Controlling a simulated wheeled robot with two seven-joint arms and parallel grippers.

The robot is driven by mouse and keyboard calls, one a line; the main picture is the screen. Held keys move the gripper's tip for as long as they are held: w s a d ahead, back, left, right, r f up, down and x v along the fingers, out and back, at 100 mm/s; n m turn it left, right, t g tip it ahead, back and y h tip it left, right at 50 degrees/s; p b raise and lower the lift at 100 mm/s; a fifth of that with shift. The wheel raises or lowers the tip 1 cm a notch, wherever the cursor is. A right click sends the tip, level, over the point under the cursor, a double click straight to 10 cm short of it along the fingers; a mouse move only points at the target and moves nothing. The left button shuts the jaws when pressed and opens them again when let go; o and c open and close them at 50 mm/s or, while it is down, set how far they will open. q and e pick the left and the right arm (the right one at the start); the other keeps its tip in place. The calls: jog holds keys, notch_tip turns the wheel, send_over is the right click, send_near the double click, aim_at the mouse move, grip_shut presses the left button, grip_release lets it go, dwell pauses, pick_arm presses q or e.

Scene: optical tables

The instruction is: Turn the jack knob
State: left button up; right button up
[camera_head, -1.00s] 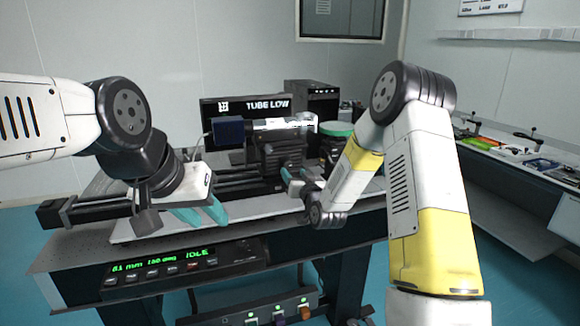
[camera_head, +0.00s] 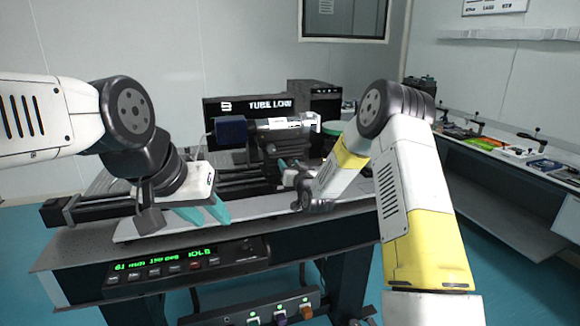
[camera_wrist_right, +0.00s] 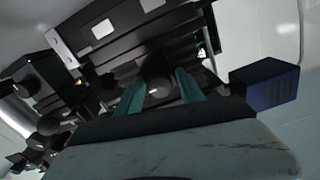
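The jack (camera_head: 268,146) is a dark block on the rail, with a tube assembly (camera_head: 283,124) on top. A rounded dark grey knob (camera_wrist_right: 158,88) shows in the right wrist view, between my right fingers. My right gripper (camera_wrist_right: 161,84) has its teal fingers apart, with the knob in the gap; contact cannot be told. In the head view my right gripper (camera_head: 287,165) is at the jack's front, and the knob is hidden there. My left gripper (camera_head: 207,214) is open and empty, in front of the rail to the left.
A screen (camera_head: 222,107) behind the jack reads "TUBE LOW". A dark blue box (camera_head: 231,129) sits at the tube's left end and shows in the right wrist view (camera_wrist_right: 264,84). A control panel (camera_head: 190,262) with green text is on the table front. A side bench (camera_head: 510,158) stands right.

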grip_shut()
jog(key=shift+m, duration=0.3)
